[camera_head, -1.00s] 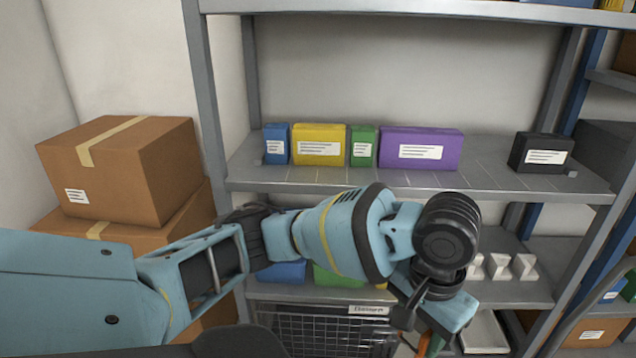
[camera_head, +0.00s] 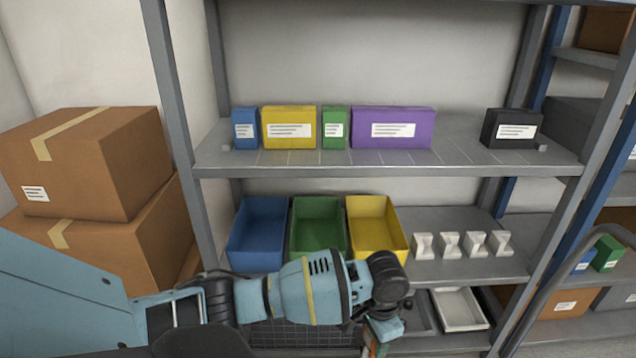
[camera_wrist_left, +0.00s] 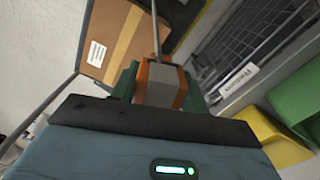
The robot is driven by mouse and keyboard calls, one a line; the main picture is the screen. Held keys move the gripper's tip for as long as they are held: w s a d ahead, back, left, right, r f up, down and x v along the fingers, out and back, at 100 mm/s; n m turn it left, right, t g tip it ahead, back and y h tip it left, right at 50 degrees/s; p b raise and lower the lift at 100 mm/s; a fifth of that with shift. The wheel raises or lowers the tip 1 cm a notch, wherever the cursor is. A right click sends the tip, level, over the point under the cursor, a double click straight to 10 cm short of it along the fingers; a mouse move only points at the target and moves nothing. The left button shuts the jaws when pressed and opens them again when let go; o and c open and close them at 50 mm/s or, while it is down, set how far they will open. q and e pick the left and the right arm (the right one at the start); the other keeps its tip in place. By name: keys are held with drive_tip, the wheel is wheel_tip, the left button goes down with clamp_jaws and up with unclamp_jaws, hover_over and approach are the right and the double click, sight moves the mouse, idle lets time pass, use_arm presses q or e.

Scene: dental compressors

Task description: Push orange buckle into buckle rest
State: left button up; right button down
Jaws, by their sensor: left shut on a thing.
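My left gripper (camera_head: 383,335) hangs low at the front of the shelving, below the lower shelf. In the left wrist view its dark green fingers (camera_wrist_left: 160,88) are shut on an orange and grey piece, which looks like the orange buckle (camera_wrist_left: 160,80). A thin rod or cord runs up from behind it. In the head view the buckle is mostly hidden, with only a small orange part visible by the fingers. Several small white notched stands (camera_head: 449,246), possibly buckle rests, stand in a row on the shelf to the upper right. My right gripper is not in view.
Open blue (camera_head: 258,222), green (camera_head: 318,222) and yellow (camera_head: 378,222) bins stand left of the white stands. Coloured boxes (camera_head: 392,128) fill part of the upper shelf. A white tray (camera_head: 460,310) lies below. Cardboard boxes (camera_head: 90,165) are stacked at left.

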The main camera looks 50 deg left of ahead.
use_arm(q)
drive_tip(key=s+a+f+m+b, duration=0.1)
drive_tip(key=s+a+f+m, duration=0.1)
drive_tip(key=a+f, duration=0.3)
drive_tip(key=s+a+f+m, duration=0.1)
drive_tip(key=s+a+f, duration=0.4)
drive_tip(key=f, duration=0.8)
drive_tip(key=shift+s+f+m+b, duration=0.2)
drive_tip(key=shift+s+m+b, duration=0.05)
drive_tip(key=shift+m+b, duration=0.15)
drive_tip(key=shift+f, duration=0.15)
